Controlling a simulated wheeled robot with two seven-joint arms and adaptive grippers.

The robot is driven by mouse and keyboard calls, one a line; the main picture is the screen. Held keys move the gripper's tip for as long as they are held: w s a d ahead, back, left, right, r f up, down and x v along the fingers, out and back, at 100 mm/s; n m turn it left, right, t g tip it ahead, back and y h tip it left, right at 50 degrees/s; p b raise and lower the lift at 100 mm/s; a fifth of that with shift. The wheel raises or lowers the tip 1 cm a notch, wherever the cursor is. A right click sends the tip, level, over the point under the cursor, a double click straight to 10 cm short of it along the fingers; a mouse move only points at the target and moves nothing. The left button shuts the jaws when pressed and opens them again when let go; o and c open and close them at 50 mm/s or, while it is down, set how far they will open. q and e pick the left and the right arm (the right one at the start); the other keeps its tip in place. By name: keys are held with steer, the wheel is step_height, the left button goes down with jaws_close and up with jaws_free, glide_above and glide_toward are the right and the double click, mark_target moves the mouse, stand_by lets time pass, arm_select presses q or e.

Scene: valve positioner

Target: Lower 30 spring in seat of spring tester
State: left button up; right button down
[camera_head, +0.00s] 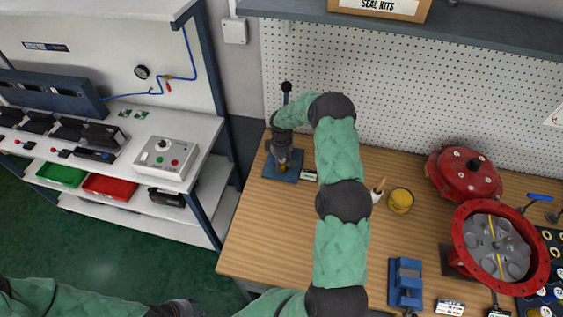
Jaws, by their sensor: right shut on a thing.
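The spring tester stands at the back left corner of the wooden bench, with a blue base plate (273,174) and a black knob (286,87) on top. My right gripper (283,158) is at the tester, pointing down just above its base. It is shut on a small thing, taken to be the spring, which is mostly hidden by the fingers. A small yellowish patch shows at the fingertips. I cannot tell whether the spring touches the seat. My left gripper (188,308) is low at the bottom edge, away from the bench top, and its jaws are unclear.
A label (308,175) lies beside the tester. A yellow tub (400,201), a brush (378,188), a red cover (465,178), an open red housing (459,232) and a blue fixture (405,283) stand to the right. The bench's left front (265,240) is clear.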

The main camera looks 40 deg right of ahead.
steer(key=shift+f, duration=0.35)
steer(key=c, duration=0.8)
jaws_free()
steer(key=shift+r, duration=0.1)
steer(key=shift+r, duration=0.1)
steer(key=shift+w+d+r, duration=0.1)
steer(key=shift+r, duration=0.1)
steer(key=r, duration=1.1)
steer(key=shift+s+r, duration=0.1)
steer(key=shift+s, duration=0.15)
